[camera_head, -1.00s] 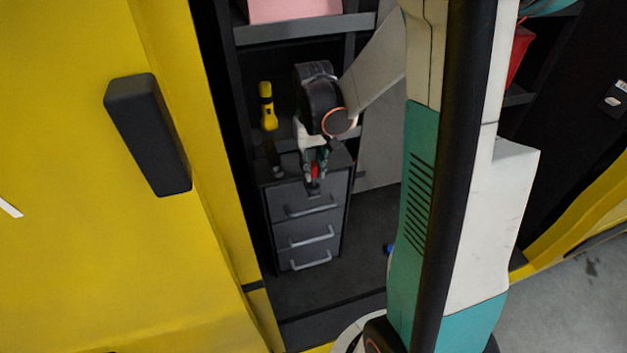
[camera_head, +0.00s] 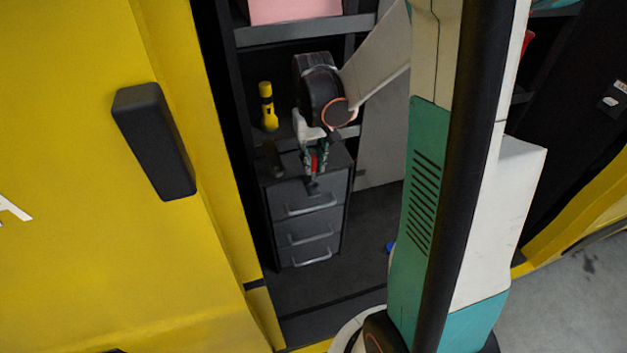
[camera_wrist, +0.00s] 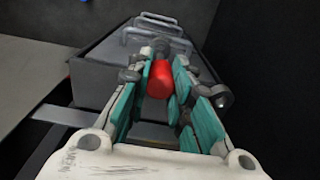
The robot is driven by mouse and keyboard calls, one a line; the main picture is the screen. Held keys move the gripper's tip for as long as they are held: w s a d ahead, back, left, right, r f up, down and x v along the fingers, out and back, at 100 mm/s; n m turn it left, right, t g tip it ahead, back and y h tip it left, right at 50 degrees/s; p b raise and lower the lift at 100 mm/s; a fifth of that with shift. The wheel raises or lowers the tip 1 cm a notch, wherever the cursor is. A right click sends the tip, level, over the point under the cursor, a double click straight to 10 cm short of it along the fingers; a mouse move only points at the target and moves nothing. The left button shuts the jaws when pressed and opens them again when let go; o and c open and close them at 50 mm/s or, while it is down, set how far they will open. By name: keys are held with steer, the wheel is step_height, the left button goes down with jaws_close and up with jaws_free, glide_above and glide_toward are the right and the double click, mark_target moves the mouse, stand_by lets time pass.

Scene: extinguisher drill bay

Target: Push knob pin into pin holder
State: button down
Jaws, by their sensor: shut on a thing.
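The knob pin (camera_wrist: 160,80) has a red knob and sits between my gripper's green finger pads in the wrist view. It is a small red spot in the head view (camera_head: 313,162). My gripper (camera_head: 315,164) is shut on it, above the front top edge of a dark drawer cabinet. A small dark grey round piece (camera_wrist: 161,47), perhaps the pin holder, lies just beyond the red knob. The pin's far end is hidden, so I cannot tell how far it is in the holder.
The drawer cabinet (camera_head: 324,226) has several drawers with bar handles. A yellow flashlight (camera_head: 267,106) stands behind it to the left. A pink box (camera_head: 293,10) is on the shelf above. A yellow panel with a black handle (camera_head: 155,142) fills the left.

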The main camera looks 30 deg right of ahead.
steer(key=shift+r+p, duration=0.85)
steer(key=shift+r, duration=0.8)
steer(key=shift+s, duration=0.1)
